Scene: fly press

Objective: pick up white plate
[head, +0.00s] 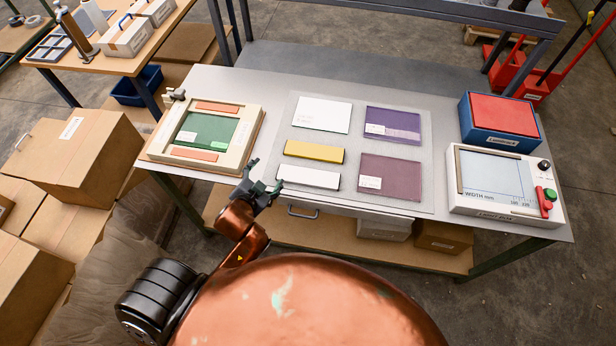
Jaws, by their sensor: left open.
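Two white plates lie flat on the light mat (432,160) on the grey table. A larger white plate (322,114) with faint reddish marks is at the mat's back left. A narrow white plate (308,179) is at its front left, in front of a yellow plate (314,152). My left gripper (264,178) is open and empty at the table's front edge, just left of the narrow white plate and apart from it. My right gripper is out of view.
Purple (393,125) and mauve (390,177) plates lie right of the white ones. A framed fixture with a green panel (207,131) stands left. A measuring device (499,186) and a blue box with a red top (500,119) stand right.

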